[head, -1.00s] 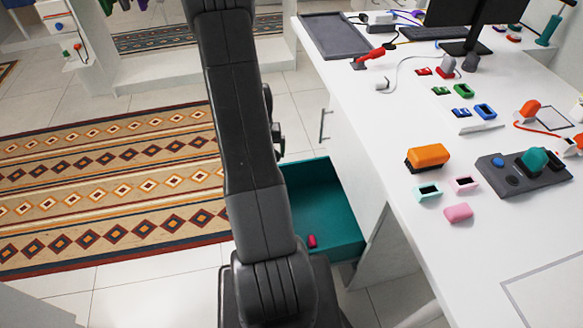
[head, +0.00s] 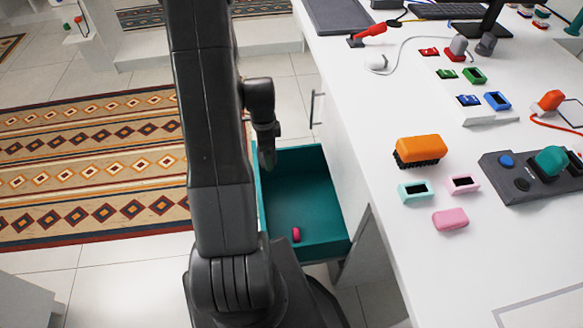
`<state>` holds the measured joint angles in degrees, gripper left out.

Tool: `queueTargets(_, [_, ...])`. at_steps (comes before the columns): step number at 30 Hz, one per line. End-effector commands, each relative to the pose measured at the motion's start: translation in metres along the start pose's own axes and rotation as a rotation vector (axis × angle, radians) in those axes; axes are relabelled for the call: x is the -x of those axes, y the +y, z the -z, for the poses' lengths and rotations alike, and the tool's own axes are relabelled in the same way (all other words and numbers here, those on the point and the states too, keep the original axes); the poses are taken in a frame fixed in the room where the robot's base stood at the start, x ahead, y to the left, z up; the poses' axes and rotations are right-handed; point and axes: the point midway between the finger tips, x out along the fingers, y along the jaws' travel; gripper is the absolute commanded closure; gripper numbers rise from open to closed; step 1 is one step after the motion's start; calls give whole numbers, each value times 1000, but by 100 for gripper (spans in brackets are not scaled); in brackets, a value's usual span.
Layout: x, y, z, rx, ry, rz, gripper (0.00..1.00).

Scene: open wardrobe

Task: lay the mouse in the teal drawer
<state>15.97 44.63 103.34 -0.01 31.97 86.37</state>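The teal drawer (head: 318,206) is pulled out below the desk, open at the top. A small pinkish-red rounded object (head: 297,234) lies on its floor near the front side. It may be the mouse, but it is too small to tell. My gripper (head: 267,155) hangs at the far left corner of the drawer, at the lower end of my dark arm. Its fingers are small and dark, and I cannot see whether they are open or hold anything. My arm hides the drawer's left side.
The white desk (head: 400,250) stands to the right. It holds an orange brush (head: 420,150), a pink block (head: 450,219), a mint frame (head: 415,191) and a grey control panel (head: 525,178). A patterned rug (head: 90,180) lies on the tiled floor at left.

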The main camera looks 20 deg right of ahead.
Motion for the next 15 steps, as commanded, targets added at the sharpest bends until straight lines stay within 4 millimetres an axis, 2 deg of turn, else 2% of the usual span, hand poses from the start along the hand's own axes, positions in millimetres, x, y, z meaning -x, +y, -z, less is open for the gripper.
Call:
queueTargets(1, [-9,8,14,-123,0,0,28])
queueTargets(6, [-19,28,45,-493,0,-1,28])
queueTargets(10, [-23,39,60,-683,0,1,28])
queueTargets(15, [-25,46,68,-796,0,0,28])
